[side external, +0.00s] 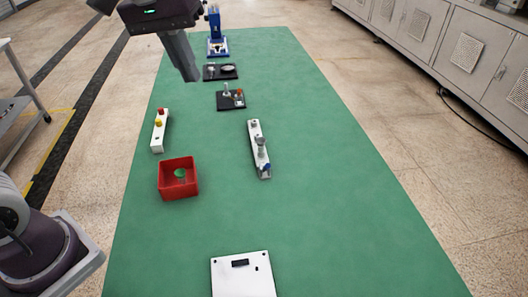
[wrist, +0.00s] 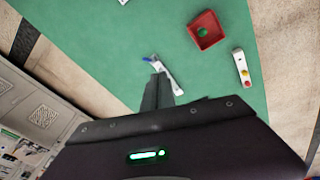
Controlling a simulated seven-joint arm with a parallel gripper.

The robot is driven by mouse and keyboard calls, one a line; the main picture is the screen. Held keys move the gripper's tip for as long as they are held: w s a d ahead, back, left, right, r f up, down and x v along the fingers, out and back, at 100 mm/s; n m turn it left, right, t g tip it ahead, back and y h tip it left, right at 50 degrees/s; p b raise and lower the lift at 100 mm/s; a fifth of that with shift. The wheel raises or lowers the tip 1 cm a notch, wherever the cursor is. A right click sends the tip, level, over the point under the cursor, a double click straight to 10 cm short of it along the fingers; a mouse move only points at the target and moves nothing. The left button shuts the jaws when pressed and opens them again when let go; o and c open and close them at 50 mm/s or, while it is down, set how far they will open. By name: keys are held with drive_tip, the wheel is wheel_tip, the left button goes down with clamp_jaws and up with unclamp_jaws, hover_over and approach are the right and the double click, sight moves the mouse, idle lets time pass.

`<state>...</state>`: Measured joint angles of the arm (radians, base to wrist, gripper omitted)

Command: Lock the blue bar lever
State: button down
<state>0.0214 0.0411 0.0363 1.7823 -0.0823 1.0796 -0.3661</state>
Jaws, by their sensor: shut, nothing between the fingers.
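A narrow white bar fixture (side external: 256,140) stands on the green table with grey parts on top and a small blue lever part (side external: 266,167) at its near end. In the wrist view the blue part (wrist: 148,59) shows at one end of the white fixture (wrist: 172,82), just beyond my fingers. The lever's exact angle is too small to tell. My gripper (side external: 190,76) is shut and empty, raised above the table, left of and beyond the white fixture in the side view. In the wrist view my fingers (wrist: 158,92) overlap part of the fixture.
A red open box (side external: 163,190) and a white block with red and yellow buttons (side external: 154,140) stand left of the fixture. A white panel (side external: 244,290) lies in front. Black plates with parts (side external: 231,108) and a blue upright device (side external: 215,30) stand at the back. The right side is clear.

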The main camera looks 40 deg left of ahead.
drive_tip(key=w+d+f+n+g, duration=0.1)
drive_tip(key=w+f+n, duration=0.3)
drive_tip(key=w+f, duration=1.1)
drive_tip(key=shift+w+d+f+g, duration=0.15)
drive_tip(key=shift+w+d+g, duration=0.25)
drive_tip(key=shift+w+g, duration=0.45)
approach(267, 166)
drive_tip(key=w+a+f, duration=0.2)
drive_tip(key=a+f, duration=0.1)
drive_tip(key=w+a+f, duration=0.1)
drive_tip(key=f, duration=0.1)
drive_tip(key=shift+w+a+f, duration=0.2)
drive_tip(key=shift+w+a, duration=0.05)
drive_tip(key=shift+w, duration=0.05)
drive_tip(key=d+f, duration=0.1)
drive_tip(key=s+d+f, duration=0.1)
drive_tip(key=shift+s+d+f, duration=0.15)
drive_tip(key=shift+s+d, duration=0.1)
drive_tip(key=shift+d, duration=0.05)
drive_tip(key=shift+d, duration=0.1)
